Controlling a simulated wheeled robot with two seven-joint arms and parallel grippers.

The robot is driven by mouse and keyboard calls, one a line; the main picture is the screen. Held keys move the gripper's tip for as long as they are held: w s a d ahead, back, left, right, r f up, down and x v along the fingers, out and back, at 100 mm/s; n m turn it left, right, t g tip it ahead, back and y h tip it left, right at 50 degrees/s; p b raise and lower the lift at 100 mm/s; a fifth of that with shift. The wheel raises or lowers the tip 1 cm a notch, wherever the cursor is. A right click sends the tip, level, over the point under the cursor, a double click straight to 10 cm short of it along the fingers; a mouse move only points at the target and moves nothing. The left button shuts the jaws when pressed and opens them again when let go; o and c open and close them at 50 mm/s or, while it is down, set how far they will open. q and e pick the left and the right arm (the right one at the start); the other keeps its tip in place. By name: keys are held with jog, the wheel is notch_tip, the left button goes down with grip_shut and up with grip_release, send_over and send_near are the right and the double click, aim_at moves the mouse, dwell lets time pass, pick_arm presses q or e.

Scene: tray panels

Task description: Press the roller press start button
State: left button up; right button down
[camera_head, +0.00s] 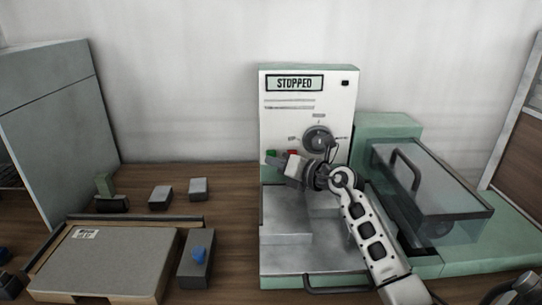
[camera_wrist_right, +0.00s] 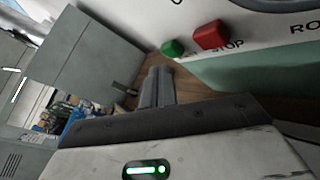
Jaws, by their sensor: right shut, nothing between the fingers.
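The roller press (camera_head: 305,115) has an upright white panel with a display reading "STOPPED". The green start button (camera_head: 271,154) is low on the panel, left of the red stop button (camera_head: 292,154). The right wrist view shows the green button (camera_wrist_right: 172,48) beside the red button (camera_wrist_right: 210,35). My right gripper (camera_head: 270,160) is shut and empty, just in front of the green button. In the right wrist view its fingertips (camera_wrist_right: 158,72) point toward the panel, a little below and left of the green button; contact cannot be told.
A dial (camera_head: 318,140) sits above my right wrist. A clear-lidded unit (camera_head: 435,185) stands right of the press. A flat panel on a tray (camera_head: 105,260) and small grey blocks (camera_head: 160,195) lie on the left. Wooden table shows between the blocks and the press.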

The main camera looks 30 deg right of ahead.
jog(key=shift+w+d, duration=0.25)
jog(key=shift+w, duration=0.1)
